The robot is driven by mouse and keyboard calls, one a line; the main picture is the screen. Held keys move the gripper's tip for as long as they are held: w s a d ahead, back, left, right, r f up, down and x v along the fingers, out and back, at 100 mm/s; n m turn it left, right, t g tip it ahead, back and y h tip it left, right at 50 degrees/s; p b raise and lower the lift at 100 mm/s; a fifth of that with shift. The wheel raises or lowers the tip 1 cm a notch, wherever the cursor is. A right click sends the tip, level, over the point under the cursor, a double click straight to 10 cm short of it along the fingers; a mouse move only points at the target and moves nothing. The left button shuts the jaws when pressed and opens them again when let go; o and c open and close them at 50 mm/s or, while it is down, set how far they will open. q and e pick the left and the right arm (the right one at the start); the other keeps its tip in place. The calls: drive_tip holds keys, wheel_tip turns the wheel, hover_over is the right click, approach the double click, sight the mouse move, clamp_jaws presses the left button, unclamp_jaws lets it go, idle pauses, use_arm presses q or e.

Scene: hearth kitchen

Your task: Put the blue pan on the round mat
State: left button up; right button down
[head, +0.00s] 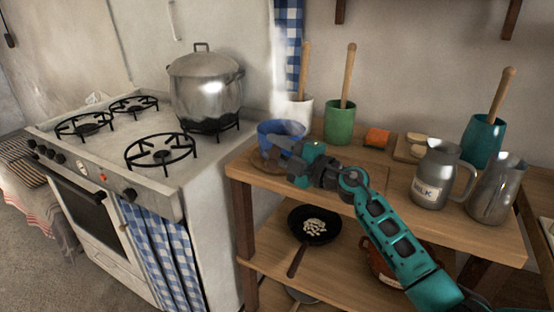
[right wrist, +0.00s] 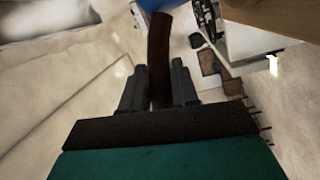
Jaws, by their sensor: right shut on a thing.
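The blue pan (head: 268,141) is at the left end of the wooden shelf top, near the stove. A brown round mat (head: 258,162) shows partly beneath it; I cannot tell whether the pan rests on the mat or is just above it. My right gripper (head: 291,160) is in front of the pan. In the right wrist view, its two fingers (right wrist: 159,92) are shut on the pan's dark brown handle (right wrist: 159,50), and a bit of the blue pan (right wrist: 160,5) shows at the top edge. My left gripper is not in view.
A white crock (head: 298,110) and a green crock (head: 339,124) stand behind the pan. A milk jug (head: 433,178), a metal pitcher (head: 492,190) and a teal crock (head: 482,142) stand at the right. The stove (head: 110,150) with a steel pot (head: 205,88) is left.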

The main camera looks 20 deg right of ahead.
drive_tip(key=shift+f, duration=0.25)
drive_tip(key=c, duration=1.3)
unclamp_jaws()
drive_tip(key=shift+f, duration=0.1)
drive_tip(key=o, duration=0.5)
drive_tip(key=shift+c, duration=0.2)
drive_tip(key=shift+s, duration=0.1)
drive_tip(key=shift+s+d, duration=0.2)
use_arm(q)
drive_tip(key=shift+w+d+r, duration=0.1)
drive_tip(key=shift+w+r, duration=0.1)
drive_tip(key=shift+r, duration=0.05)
use_arm(e)
drive_tip(key=v, duration=1.1)
drive_tip(key=shift+s, duration=0.2)
